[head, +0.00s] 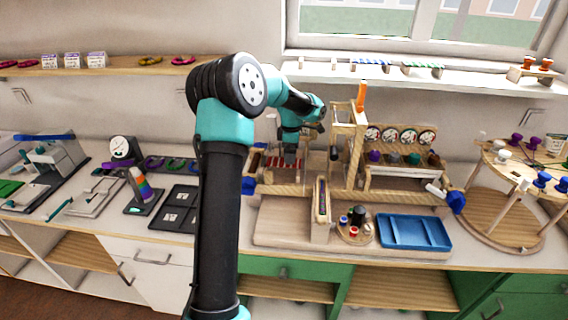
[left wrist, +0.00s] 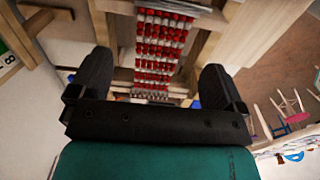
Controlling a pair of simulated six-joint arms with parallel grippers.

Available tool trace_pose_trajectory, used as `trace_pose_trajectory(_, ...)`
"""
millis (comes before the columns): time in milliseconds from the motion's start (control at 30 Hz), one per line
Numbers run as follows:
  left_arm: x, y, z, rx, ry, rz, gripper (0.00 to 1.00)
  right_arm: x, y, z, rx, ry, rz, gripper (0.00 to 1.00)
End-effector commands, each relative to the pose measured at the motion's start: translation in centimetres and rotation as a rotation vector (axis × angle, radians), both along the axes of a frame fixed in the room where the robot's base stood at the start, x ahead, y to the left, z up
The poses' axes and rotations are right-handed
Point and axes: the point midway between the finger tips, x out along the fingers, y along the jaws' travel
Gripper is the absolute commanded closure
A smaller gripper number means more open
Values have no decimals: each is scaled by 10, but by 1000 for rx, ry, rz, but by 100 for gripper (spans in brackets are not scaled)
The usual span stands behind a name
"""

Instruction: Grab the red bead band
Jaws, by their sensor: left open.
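The red bead band shows in the left wrist view (left wrist: 162,45) as rows of red and white beads on a wooden frame. It runs from the top edge down to between my fingers. In the head view the red band (head: 274,163) lies on the wooden bead board left of the centre post, partly hidden by my gripper. My left gripper (head: 290,156) points down at the band. Its two black fingers (left wrist: 155,78) are open, one on each side of the band, with nothing held. I cannot tell whether they touch it. My right gripper is not in view.
A wooden post with an orange top (head: 361,97) stands just right of the gripper. A blue tray (head: 413,247) and a round tray of small spools (head: 345,236) are in front. A round wooden rack (head: 497,225) stands at the right, and black trays (head: 172,220) lie left.

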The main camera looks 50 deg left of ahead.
Motion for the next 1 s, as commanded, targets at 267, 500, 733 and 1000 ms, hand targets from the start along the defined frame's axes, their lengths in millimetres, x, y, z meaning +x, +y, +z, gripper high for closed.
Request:
trace_pose_trajectory(267, -1, 0, -34, 0, 3, -1, 4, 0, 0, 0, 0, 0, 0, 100)
trace_pose_trajectory(500, 0, 0, -36, 0, 1, -1, 4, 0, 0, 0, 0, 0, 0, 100)
trace_pose_trajectory(733, 0, 0, -36, 0, 1, -1, 4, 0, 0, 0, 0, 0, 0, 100)
trace_pose_trajectory(1000, 0, 0, -36, 0, 1, -1, 26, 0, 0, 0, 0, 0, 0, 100)
